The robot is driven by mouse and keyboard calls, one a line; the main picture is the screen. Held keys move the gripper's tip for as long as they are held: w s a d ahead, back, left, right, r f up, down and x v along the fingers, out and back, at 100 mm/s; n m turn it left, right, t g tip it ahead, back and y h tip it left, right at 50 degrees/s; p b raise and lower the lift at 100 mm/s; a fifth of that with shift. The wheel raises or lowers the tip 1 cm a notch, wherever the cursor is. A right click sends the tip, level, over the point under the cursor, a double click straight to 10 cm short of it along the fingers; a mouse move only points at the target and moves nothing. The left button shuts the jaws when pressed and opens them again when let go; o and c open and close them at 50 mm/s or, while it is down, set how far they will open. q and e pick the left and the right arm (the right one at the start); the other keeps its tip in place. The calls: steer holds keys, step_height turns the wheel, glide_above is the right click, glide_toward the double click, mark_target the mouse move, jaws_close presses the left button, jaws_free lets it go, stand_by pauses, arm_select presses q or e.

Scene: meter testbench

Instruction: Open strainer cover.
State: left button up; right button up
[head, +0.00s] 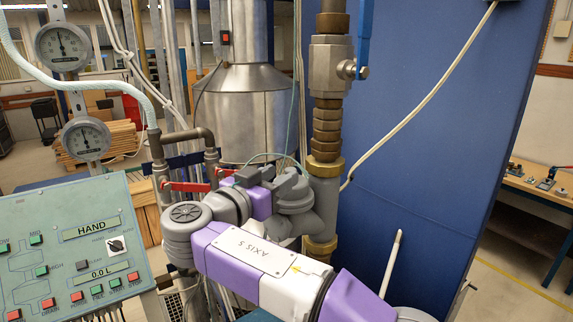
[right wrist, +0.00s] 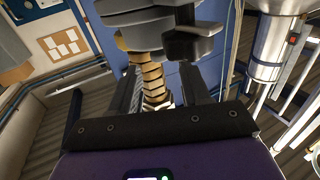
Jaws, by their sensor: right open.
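The grey strainer (head: 324,193) sits in the vertical pipe between two brass fittings, in front of the blue panel. Its grey round cover (head: 298,200) sticks out to the left, towards my right gripper (head: 268,182). In the right wrist view the dark grey cover (right wrist: 190,40) shows large at the top, just beyond the fingers. My right gripper (right wrist: 163,92) is open there, with nothing clearly between its fingers but the background pipe. I cannot tell whether a finger touches the cover. The cover looks closed on the strainer. My left gripper is out of view.
A control panel (head: 75,245) stands at the left. Pipes with red-handled valves (head: 185,186) lie left of my right gripper, close to my arm. A blue-lever valve (head: 335,68) is above the strainer. A white hose (head: 420,105) crosses the blue panel (head: 450,130).

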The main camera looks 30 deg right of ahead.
mark_target(288, 171)
steer(key=shift+p+x, duration=0.5)
steer(key=shift+x, duration=2.15)
jaws_close()
